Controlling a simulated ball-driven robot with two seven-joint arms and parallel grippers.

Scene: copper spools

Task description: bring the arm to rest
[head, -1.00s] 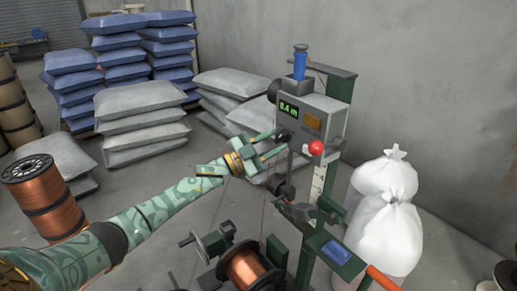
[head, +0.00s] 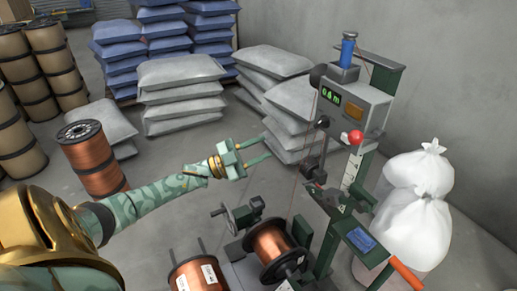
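My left gripper (head: 256,151) is at the middle of the head view, on a green patterned arm coming in from the left. Its two fingers are spread apart and nothing is between them. It hangs in the air left of the green winding machine (head: 343,180), apart from it. The machine carries a grey box with a green display (head: 330,96), a red ball knob (head: 355,137) and a copper spool (head: 271,246) low at its front. My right gripper is not in view.
A copper spool (head: 92,158) stands at the left, and another (head: 198,275) at the bottom. Grey sacks (head: 180,95) and blue sacks (head: 125,50) are stacked behind. White bags (head: 418,215) stand at the right. Wrapped spools (head: 25,90) are piled at far left.

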